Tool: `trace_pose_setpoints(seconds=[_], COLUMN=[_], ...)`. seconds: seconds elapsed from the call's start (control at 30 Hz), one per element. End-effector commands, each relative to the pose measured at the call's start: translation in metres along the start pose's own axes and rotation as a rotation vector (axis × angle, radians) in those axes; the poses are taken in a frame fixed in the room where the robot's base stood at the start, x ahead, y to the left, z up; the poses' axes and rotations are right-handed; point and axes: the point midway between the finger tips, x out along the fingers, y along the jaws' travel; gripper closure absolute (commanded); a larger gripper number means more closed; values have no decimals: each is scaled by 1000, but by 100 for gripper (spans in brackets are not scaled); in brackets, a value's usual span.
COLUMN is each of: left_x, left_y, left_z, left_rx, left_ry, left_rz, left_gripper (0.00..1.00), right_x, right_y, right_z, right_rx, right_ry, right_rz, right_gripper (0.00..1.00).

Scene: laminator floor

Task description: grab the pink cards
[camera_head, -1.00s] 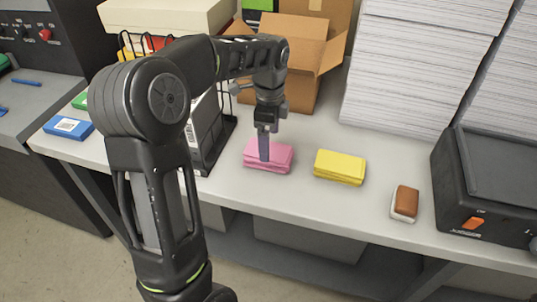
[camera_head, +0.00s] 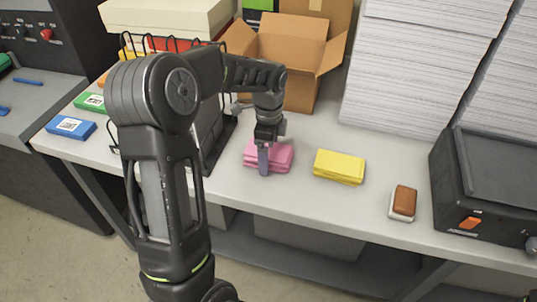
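The pink cards (camera_head: 282,156) lie as a low stack on the grey table, left of the yellow cards. My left gripper (camera_head: 264,170) points down at the pink stack. One finger shows in front of the stack's near side. The other finger is hidden, so I cannot tell whether the gripper is open or shut on the cards. The stack rests on the table. My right gripper is not in view.
Yellow cards (camera_head: 339,167) and a brown-and-white block (camera_head: 403,203) lie to the right on the table (camera_head: 310,201). A black machine (camera_head: 487,185) stands far right. An open cardboard box (camera_head: 291,62), a black wire rack (camera_head: 220,144) and tall paper stacks (camera_head: 412,70) stand behind.

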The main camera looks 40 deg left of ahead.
Motion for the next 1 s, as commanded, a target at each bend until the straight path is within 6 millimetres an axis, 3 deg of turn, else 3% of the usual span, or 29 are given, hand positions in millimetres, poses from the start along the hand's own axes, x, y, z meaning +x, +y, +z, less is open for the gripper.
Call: trace_pose_setpoints(seconds=[0.37, 1.0], left_x=[0, 0], left_y=[0, 0], left_z=[0, 0], left_rx=[0, 0], left_ry=[0, 0], left_rz=[0, 0], left_gripper=[11, 63], right_x=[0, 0], right_y=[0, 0], right_z=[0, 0], right_rx=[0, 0], right_ry=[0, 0], right_rz=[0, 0], right_gripper=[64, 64])
